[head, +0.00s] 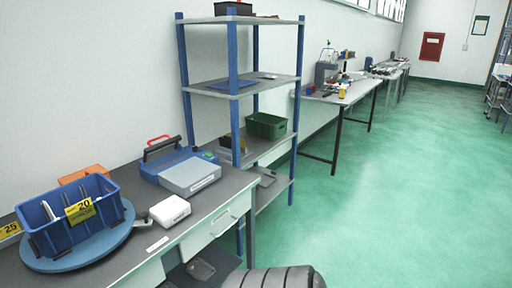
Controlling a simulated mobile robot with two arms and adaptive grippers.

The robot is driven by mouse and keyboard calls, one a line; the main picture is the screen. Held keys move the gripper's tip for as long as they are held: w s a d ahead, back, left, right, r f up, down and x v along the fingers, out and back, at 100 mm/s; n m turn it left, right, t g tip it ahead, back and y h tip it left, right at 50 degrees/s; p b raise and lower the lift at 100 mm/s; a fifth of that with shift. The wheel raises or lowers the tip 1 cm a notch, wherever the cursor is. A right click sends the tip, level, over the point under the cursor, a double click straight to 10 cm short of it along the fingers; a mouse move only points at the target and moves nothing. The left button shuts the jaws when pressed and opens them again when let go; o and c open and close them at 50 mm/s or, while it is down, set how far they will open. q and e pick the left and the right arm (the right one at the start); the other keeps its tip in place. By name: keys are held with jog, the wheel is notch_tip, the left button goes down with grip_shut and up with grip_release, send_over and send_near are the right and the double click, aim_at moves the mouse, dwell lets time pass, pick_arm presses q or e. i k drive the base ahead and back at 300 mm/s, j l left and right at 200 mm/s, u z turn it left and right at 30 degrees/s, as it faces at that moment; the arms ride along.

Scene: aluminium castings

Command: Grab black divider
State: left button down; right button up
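I cannot pick out a black divider for certain in the head view. A dark box (233,8) sits on the top board of the shelf rack, and I cannot tell what is in it. A blue bin (75,222) with a yellow label marked 20 stands on a round blue turntable (84,262) at the left. Thin light-coloured pieces stand up inside the bin. Neither of my grippers shows.
A grey workbench (216,200) holds a blue and grey device (190,175) and a white box (170,210). The blue-post rack (236,85) stands beyond it, with a green crate (266,125). Green floor (400,210) is clear at the right.

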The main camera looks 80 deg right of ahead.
aim_at(226, 142)
jog(key=z, duration=2.4)
jog(key=u, duration=0.45)
jog(key=i+l+u, duration=0.1)
jog(key=u, duration=0.3)
jog(key=l+u, duration=0.2)
jog(key=u, duration=0.25)
jog(key=i+l+u, duration=0.15)
jog(key=l+u, duration=0.25)
jog(key=l, duration=0.55)
jog(key=l+u, duration=0.4)
jog(key=l, duration=0.5)
jog(key=k+l+u, duration=0.15)
jog(key=l+u, duration=0.25)
jog(key=l, duration=0.55)
